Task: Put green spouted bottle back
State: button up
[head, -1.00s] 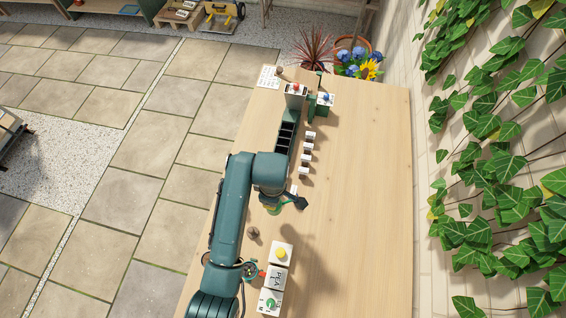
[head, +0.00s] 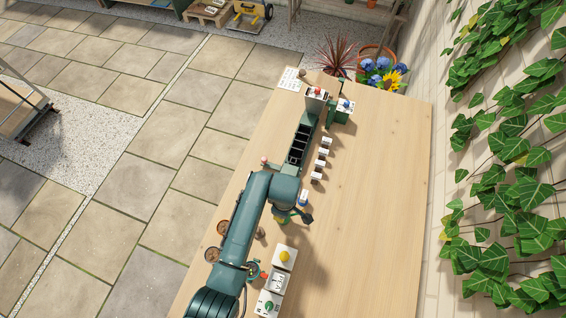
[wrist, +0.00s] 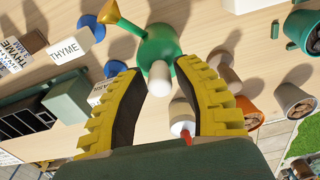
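The green spouted bottle (wrist: 160,45) stands on the table in the wrist view, with a round white cap and a yellow-brown spout pointing to the upper left. In the head view only a small green part (head: 283,214) shows under my arm. My gripper (wrist: 158,82) has its two yellow ridged fingers spread, one on each side of the white cap. Gaps show between the fingers and the cap. In the head view my gripper (head: 299,216) is low over the middle of the table, partly hidden by the arm.
A dark compartment tray (head: 299,146) and a row of white labelled blocks (head: 322,153) stand farther back. White boxes (head: 284,257) stand nearer. Small pots (wrist: 296,101) stand at the right in the wrist view. The table's right half (head: 380,190) is clear.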

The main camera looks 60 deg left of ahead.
jog(key=shift+o, duration=0.2)
notch_tip(320, 180, up, 12)
jog(key=p, duration=0.1)
jog(key=shift+d+r, duration=0.2)
jog(key=shift+w, duration=0.1)
jog(key=w+d+r+m+t+y, duration=0.25)
jog(key=w+r+m+t, duration=0.2)
jog(key=w+r, duration=0.3)
jog(key=w+d+r+m+t+y, duration=0.1)
jog(key=w+d+r+m+t, duration=0.35)
jog(key=w+r, duration=0.35)
jog(key=w+d+r+m+t, duration=0.1)
jog(key=d+r+m+t, duration=0.25)
jog(key=r, duration=0.55)
jog(key=w+d+r+m+t, duration=0.1)
jog(key=d+r+m+t, duration=0.1)
jog(key=d+r+m, duration=0.45)
jog(key=s+d+r+m+t+h, duration=0.2)
jog(key=s+d+r+t, duration=0.2)
jog(key=r, duration=0.6)
jog(key=s+d+r+m+t+h, duration=0.2)
jog(key=s+d+r+m+t, duration=0.1)
jog(key=r, duration=0.7)
jog(key=s+d+t, duration=0.1)
jog(key=s+d, duration=0.1)
jog(key=d, duration=0.1)
jog(key=shift+d+m, duration=0.2)
jog(key=shift+m, duration=0.1)
